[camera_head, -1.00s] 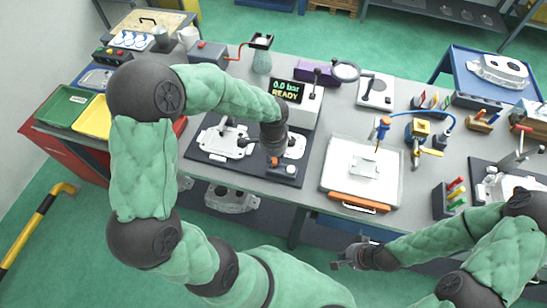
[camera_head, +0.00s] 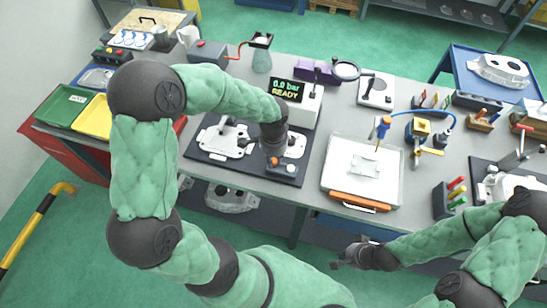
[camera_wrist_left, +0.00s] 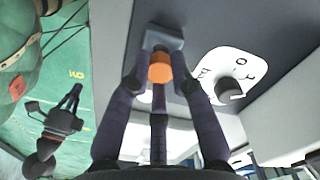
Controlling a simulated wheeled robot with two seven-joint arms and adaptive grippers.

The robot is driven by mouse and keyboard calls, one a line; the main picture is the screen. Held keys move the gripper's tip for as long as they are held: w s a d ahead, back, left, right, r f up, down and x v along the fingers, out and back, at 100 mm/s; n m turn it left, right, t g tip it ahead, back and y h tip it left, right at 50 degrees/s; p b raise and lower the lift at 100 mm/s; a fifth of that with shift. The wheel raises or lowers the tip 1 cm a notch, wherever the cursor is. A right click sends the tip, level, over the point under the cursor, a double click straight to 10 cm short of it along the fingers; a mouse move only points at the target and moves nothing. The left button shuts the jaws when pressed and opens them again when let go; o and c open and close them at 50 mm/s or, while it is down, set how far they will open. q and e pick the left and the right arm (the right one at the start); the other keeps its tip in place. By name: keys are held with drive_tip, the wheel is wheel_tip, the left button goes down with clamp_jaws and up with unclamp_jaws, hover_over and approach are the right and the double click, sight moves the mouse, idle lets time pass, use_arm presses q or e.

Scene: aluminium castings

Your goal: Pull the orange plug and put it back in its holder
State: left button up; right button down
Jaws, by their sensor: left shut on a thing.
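The orange plug (camera_wrist_left: 159,68) is between the fingertips of my left gripper (camera_wrist_left: 160,75), which is shut on it. In the left wrist view the plug lies against a grey block (camera_wrist_left: 165,37); I cannot tell whether it is seated there or apart. In the head view the plug (camera_head: 274,161) is a small orange spot under my left gripper (camera_head: 273,156), over the dark fixture plate (camera_head: 205,154). The fingers there are mostly hidden by the wrist. My right gripper (camera_head: 342,260) is in front of the table, away from the plug; its fingers are too small to read.
A pale casting (camera_head: 222,141) lies on the fixture plate. The test unit behind has a display (camera_head: 286,90) reading 0.0 bar READY. A rack of coloured-handled tools (camera_head: 443,202) stands further right.

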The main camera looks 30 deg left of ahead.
use_arm(q)
drive_tip(key=shift+f+b, duration=0.7)
drive_tip(key=shift+f, duration=0.35)
drive_tip(key=o, duration=0.8)
drive_tip(key=shift+r, duration=0.1)
wheel_tip(320, 180, up, 12)
idle(0.4)
